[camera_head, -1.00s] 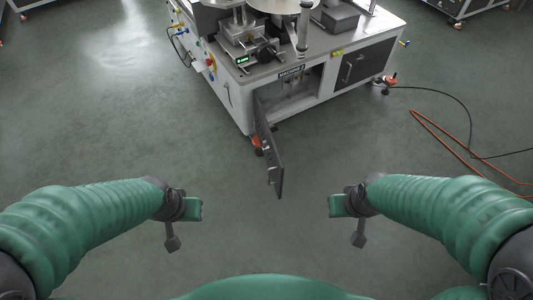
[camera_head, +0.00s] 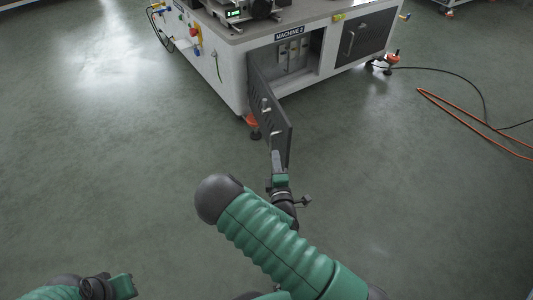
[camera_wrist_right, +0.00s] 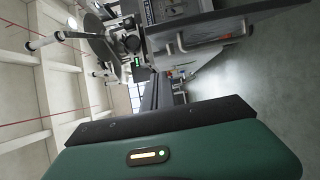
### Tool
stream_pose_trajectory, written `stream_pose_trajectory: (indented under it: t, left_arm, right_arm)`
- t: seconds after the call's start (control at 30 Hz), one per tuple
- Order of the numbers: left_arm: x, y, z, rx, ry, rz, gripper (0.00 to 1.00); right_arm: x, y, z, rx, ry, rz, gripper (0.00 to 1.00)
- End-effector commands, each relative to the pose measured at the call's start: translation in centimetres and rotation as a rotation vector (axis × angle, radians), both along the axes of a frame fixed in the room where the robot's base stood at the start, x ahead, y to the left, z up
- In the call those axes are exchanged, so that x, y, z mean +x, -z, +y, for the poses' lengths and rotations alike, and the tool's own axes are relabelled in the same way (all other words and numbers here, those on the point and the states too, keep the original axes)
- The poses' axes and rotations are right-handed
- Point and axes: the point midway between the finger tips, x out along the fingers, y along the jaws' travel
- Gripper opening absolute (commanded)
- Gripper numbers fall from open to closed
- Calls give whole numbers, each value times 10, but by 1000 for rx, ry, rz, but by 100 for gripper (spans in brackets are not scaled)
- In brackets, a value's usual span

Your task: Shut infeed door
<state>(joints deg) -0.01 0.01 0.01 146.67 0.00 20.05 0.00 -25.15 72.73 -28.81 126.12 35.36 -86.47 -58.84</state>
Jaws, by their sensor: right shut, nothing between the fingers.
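The open door (camera_head: 270,112) is a dark panel hinged at the left of the opening in the front of the white machine labelled MACHINE 2 (camera_head: 235,75). It swings out toward me, with small light fittings on the face I see. My right gripper (camera_head: 277,157) is shut and empty at the door's free end, overlapping its lower edge; I cannot tell whether they touch. In the right wrist view the gripper (camera_wrist_right: 160,125) fills the bottom, with the machine (camera_wrist_right: 185,30) turned sideways beyond. My left gripper (camera_head: 122,286) is low at the left, away from the door; its jaws are unclear.
The open compartment (camera_head: 295,58) shows light fittings inside. A second dark door (camera_head: 365,40) with a handle is closed to its right. An orange-trimmed machine foot (camera_head: 252,122) stands under the hinge side. Black and orange cables (camera_head: 460,115) lie at right.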

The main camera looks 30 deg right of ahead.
Motion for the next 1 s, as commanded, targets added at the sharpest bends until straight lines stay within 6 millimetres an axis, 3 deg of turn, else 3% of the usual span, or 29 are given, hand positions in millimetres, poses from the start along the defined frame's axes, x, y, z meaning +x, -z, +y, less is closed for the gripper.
stream_pose_trajectory:
  t: [0.47, 0.7, 1.0]
  left_arm:
    - [0, 46, 0, 0, 0, 0, 22]
    - [0, 62, 0, 0, 0, 0, 22]
    - [0, 62, 0, 0, 0, 0, 22]
  right_arm:
    - [86, 3, -40, 6, 3, -3, 0]
    - [80, 1, -75, 7, 4, 2, 0]
    - [79, -2, -79, 8, 2, 3, 0]
